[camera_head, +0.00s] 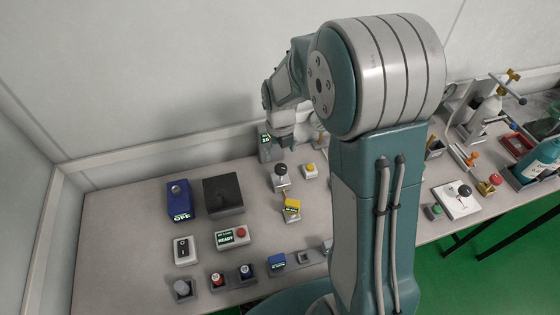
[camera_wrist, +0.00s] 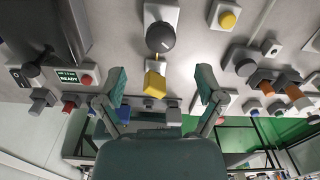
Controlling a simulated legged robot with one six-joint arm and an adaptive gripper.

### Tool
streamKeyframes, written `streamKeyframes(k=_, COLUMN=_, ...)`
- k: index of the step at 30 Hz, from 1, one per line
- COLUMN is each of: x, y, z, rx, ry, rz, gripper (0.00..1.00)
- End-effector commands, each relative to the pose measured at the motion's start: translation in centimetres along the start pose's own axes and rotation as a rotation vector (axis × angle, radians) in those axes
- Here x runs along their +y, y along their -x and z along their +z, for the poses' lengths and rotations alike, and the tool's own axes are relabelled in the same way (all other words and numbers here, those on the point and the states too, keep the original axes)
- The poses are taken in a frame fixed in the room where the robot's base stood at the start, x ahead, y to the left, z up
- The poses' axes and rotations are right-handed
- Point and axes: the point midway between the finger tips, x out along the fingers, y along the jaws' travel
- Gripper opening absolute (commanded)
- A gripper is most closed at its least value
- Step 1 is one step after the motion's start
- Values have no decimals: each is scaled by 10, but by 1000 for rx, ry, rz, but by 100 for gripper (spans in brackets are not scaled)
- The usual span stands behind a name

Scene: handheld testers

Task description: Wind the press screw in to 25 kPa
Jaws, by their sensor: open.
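I cannot tell for sure which part is the press screw. A cross-handled fitting with a brass-coloured part (camera_head: 513,75) stands at the far right back of the bench in the head view. No kPa reading is legible. My gripper (camera_head: 283,145) is over the back middle of the bench. In the wrist view its two fingers (camera_wrist: 162,72) are spread wide, with nothing held. A black ball knob on a pale base (camera_head: 281,170) shows below the gripper and at the wrist view's top (camera_wrist: 160,37). A yellow tester (camera_head: 292,206) appears between the fingers in the wrist view (camera_wrist: 155,85).
A dark box (camera_head: 223,194), a blue tester (camera_head: 180,199) and a READY panel (camera_head: 232,238) stand on the left. A grey unit with a green display (camera_head: 265,146) stands beside my gripper. My arm hides the bench's middle right.

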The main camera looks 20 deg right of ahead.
Motion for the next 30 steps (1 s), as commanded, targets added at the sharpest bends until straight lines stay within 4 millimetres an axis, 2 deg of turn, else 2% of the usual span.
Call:
streamKeyframes(k=3, x=0, y=26, z=1, rx=-5, ry=0, rz=-1, gripper=87)
streamKeyframes(k=10, x=0, y=53, z=2, rx=-1, ry=0, rz=-1, gripper=87)
streamKeyframes(k=23, x=0, y=56, z=1, rx=0, ry=19, rz=0, gripper=87)
streamKeyframes(k=26, x=0, y=56, z=1, rx=0, ry=108, rz=0, gripper=87)
streamKeyframes(k=30, x=0, y=55, z=1, rx=1, ry=338, rz=0, gripper=87)
